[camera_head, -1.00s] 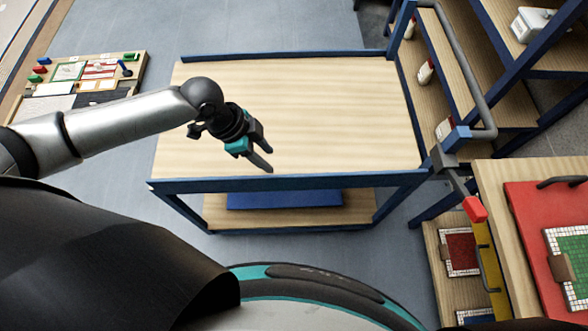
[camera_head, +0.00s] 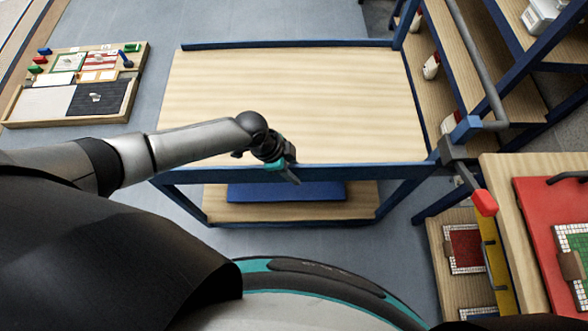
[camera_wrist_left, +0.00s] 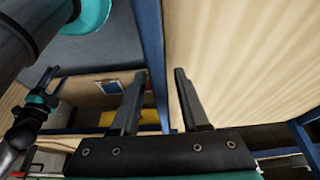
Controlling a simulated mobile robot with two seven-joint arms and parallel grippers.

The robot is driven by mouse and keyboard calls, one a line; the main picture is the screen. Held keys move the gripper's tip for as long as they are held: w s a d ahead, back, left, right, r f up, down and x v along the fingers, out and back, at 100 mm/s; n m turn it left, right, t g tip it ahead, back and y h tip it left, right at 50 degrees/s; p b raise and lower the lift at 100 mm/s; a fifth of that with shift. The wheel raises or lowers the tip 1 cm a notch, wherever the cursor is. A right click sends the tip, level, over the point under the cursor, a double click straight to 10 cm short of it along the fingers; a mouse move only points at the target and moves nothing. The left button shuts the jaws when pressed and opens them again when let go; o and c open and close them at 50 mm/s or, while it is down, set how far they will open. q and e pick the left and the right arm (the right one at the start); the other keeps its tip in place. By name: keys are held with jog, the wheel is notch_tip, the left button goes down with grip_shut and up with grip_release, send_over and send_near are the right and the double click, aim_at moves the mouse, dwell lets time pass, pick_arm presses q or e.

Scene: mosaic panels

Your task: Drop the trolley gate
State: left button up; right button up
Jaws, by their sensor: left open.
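The trolley (camera_head: 300,90) has a pale wooden top in a blue frame. A blue bar (camera_head: 350,173) along its near side looks like the gate; it runs level across the full width. My left gripper (camera_head: 294,177) is open at this bar, left of its right end, fingers pointing down. In the left wrist view the open fingers (camera_wrist_left: 160,72) show on either side of the blue bar (camera_wrist_left: 151,45). I cannot tell whether they touch it. A red-tipped lever (camera_head: 484,202) stands by the trolley's near right corner. My right gripper is not in view.
A lower shelf carries a blue panel (camera_head: 285,192). A bench with a red tray (camera_head: 535,225) stands at the right. A blue-framed rack with bottles (camera_head: 431,66) is at the back right. A mosaic board (camera_head: 55,105) lies at the left. The trolley top is clear.

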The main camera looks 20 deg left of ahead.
pick_arm(q)
jog(key=shift+f, duration=0.2)
grip_shut()
dwell(0.3)
dwell(1.1)
